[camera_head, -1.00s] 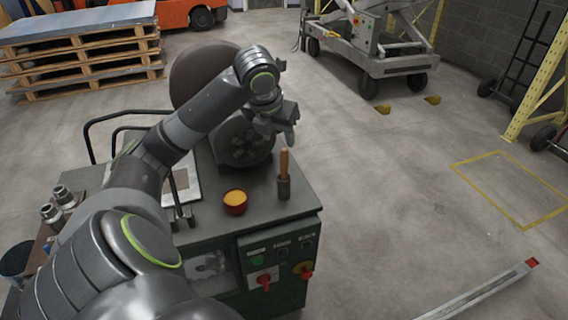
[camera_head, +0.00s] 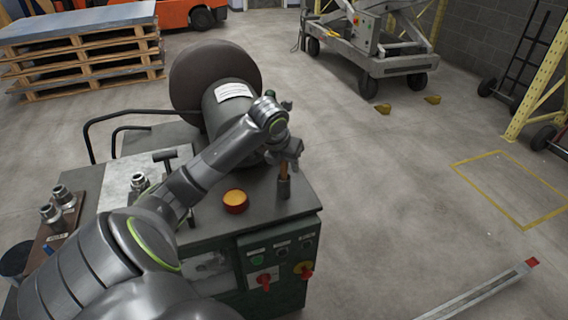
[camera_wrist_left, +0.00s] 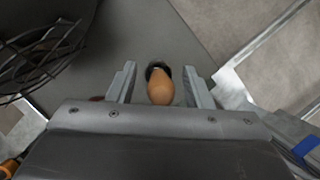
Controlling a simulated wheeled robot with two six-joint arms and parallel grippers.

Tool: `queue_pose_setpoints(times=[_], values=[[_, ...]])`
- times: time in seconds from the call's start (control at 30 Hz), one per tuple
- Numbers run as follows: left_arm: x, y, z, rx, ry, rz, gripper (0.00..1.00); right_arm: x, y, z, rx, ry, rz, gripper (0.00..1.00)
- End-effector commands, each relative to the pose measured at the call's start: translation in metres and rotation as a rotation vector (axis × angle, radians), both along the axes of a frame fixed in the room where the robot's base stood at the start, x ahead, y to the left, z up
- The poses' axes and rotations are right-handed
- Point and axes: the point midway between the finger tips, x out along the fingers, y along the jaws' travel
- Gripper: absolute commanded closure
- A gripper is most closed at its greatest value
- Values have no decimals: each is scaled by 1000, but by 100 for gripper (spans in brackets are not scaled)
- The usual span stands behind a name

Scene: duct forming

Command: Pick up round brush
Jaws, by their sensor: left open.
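The round brush shows as an orange-brown wooden handle (camera_head: 283,172) standing upright in a small dark holder (camera_head: 284,188) at the right side of the green machine's top. Its bristles are hidden. My left gripper (camera_head: 290,153) is just above the handle, pointing down. In the left wrist view the handle (camera_wrist_left: 160,88) lies between the two open fingers of the left gripper (camera_wrist_left: 161,78), with a gap on each side. My right gripper is not in view.
An orange-filled bowl (camera_head: 235,201) stands left of the holder on the machine top (camera_head: 215,222). A large dark disc and drum (camera_head: 215,75) rise behind my left arm. Metal fittings (camera_head: 62,196) stand at the left. Open floor lies to the right.

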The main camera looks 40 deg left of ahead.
Motion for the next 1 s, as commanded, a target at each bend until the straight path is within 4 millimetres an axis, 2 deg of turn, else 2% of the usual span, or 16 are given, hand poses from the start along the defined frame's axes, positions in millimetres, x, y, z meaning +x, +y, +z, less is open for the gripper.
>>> queue_pose_setpoints(times=[0.17, 0.5, 0.77, 0.87, 1.0], values=[[0, 0, 0, 0, 0, 0, 55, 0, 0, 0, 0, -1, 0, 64], [0, 0, 1, 0, 0, 0, 100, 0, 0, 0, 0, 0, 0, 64], [0, 0, 2, 0, -1, 0, 100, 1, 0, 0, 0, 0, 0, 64], [1, 1, 11, 3, -3, -1, 100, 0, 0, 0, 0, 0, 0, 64], [1, 1, 37, 3, -6, -1, 100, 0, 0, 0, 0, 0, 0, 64]])
